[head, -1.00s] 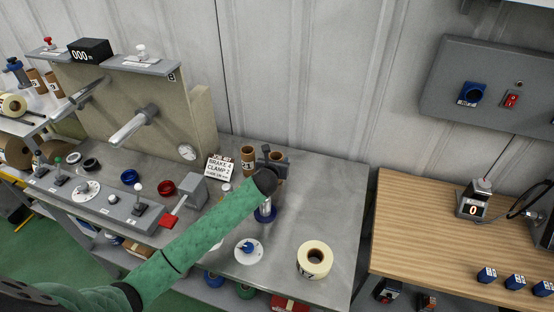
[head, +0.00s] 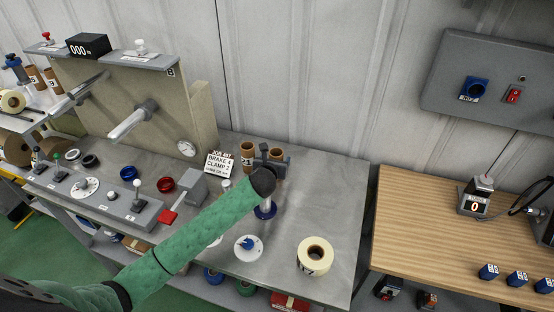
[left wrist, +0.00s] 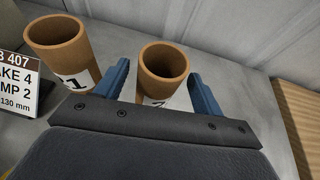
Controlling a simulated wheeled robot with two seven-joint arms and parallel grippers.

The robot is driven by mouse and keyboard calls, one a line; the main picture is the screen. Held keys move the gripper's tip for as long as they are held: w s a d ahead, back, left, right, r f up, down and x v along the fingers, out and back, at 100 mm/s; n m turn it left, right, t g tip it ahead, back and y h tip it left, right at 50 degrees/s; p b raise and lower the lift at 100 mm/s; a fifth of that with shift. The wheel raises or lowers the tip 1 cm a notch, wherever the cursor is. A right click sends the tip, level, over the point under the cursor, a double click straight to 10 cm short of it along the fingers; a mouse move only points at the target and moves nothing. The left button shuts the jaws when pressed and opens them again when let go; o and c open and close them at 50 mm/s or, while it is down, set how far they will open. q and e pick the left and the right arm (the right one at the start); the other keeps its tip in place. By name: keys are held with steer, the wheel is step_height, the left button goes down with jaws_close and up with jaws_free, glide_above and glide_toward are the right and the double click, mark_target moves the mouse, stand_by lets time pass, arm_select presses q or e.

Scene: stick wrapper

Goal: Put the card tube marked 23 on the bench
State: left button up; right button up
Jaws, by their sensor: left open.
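Two brown card tubes stand upright on the grey metal worktop (head: 335,190), near the wall. The left tube (left wrist: 58,45) has a label whose visible end reads 1; it also shows in the head view (head: 248,149). The right tube (left wrist: 163,62) has a label mostly hidden behind my gripper, with only part of a 2 showing; in the head view its top (head: 276,152) shows behind the gripper. My left gripper (left wrist: 158,73) is open, its blue fingers on either side of the right tube. My right gripper is out of view.
A wooden-topped bench (head: 440,230) stands to the right, with a counter device (head: 475,198) and several blue blocks along its front. A tape roll (head: 315,255) lies on the metal worktop. A sign (head: 219,165) stands left of the tubes.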

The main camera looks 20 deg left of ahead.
arm_select(q)
steer(key=b+v, duration=0.2)
steer(key=v, duration=0.7)
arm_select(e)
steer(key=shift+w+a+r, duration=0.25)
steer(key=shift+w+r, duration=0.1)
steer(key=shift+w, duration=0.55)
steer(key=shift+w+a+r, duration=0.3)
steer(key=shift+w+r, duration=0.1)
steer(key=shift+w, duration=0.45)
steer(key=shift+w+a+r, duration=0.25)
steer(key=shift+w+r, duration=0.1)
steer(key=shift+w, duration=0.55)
arm_select(q)
steer(key=shift+w+a, duration=0.1)
